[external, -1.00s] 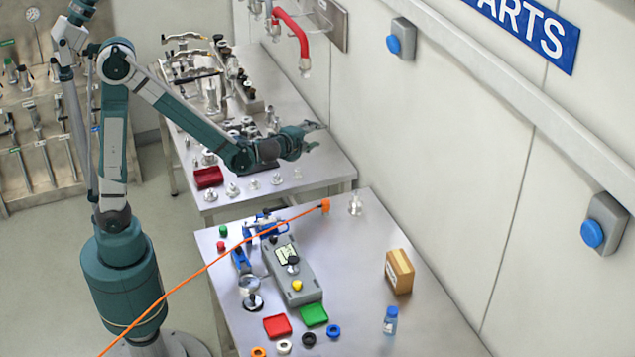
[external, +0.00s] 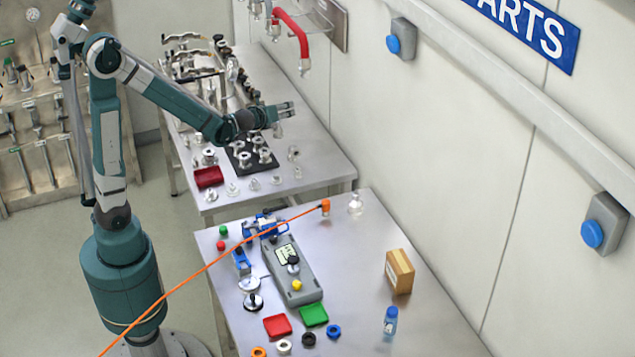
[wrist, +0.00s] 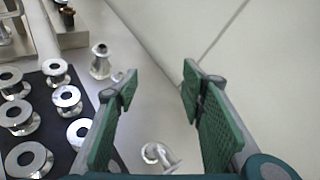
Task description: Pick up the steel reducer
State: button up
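A shiny flanged fitting with a narrower upper end, which looks like the steel reducer (wrist: 100,62), stands on the bench just right of the black mat in the wrist view. In the external view a small steel piece just below my gripper (external: 285,110) appears to be this fitting, but it is too small to be sure. My gripper is open and empty above the bench, its two green-padded fingers apart in the wrist view (wrist: 157,90). The fitting lies up and left of the left finger, apart from it.
A black mat (wrist: 72,107) holds several steel flanged spools. A steel elbow (wrist: 160,157) lies below the gap between the fingers. A red tray (external: 208,177) sits at the bench's left front. The wall (external: 420,170) runs close along the right.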

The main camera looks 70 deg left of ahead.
jog(key=s+a+m, duration=0.3)
jog(key=a+m, duration=0.1)
jog(key=a, duration=0.2)
send_near(277, 124)
jog(key=w+a, duration=0.1)
jog(key=w+a+f, duration=0.1)
jog(key=shift+w+f+g, duration=0.2)
jog(key=shift+w+g, duration=0.05)
jog(key=shift+g, duration=0.05)
dwell(0.4)
jog(key=shift+x, duration=1.35)
jog(key=shift+a, duration=0.1)
jog(key=shift+b+x, duration=0.8)
jog(key=shift+x, duration=1.75)
jog(key=shift+r, duration=0.1)
